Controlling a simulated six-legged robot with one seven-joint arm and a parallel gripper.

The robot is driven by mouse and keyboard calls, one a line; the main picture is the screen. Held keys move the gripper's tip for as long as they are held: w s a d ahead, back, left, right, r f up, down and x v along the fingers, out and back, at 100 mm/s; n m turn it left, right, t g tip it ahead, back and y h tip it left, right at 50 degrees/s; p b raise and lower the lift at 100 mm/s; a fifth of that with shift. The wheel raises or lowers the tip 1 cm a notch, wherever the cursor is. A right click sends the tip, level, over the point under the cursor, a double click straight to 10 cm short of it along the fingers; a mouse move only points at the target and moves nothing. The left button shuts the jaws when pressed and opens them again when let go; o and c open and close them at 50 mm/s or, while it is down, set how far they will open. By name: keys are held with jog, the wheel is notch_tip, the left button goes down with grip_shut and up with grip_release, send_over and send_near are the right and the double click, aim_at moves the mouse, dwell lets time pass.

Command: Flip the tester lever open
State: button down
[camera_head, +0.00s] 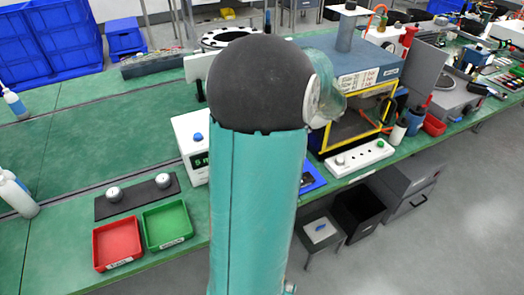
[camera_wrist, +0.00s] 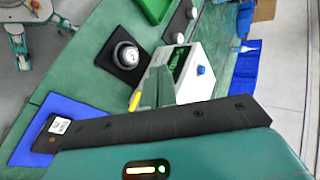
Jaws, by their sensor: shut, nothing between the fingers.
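The tester looks to be the white box with a dark green-lit display and a blue knob, partly behind my arm in the head view (camera_head: 192,150). The wrist view also shows this box (camera_wrist: 195,78). A slim yellow-tipped piece (camera_wrist: 135,101) sticks out at the box's left side in the wrist view; it may be the lever, but its position is hard to read. A small black labelled part (camera_wrist: 58,125) lies on a blue mat (camera_wrist: 30,138) to the left.
A red tray (camera_head: 117,243) and a green tray (camera_head: 167,224) stand near the bench edge.

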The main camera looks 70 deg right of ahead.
jog(key=a, duration=0.1)
jog(key=a+r, duration=0.1)
jog(key=s+a, duration=0.1)
jog(key=shift+s+a+r, duration=0.1)
jog(key=shift+a+r, duration=0.15)
jog(key=shift+r, duration=0.05)
dwell(0.4)
jog(key=w+a+r+n+g, duration=0.2)
jog(key=w+a+n+g, duration=0.4)
jog(key=w+a, duration=0.9)
jog(key=w+a+r+n+t+h, duration=0.1)
jog(key=a+n, duration=0.3)
jog(key=a, duration=0.6)
jog(key=w+a+r+n+t+h, duration=0.1)
jog(key=a+n, duration=0.4)
jog(key=a, duration=0.5)
jog(key=shift+a+r+h, duration=0.4)
jog(key=shift+r+h, duration=0.2)
jog(key=shift+h, duration=0.6)
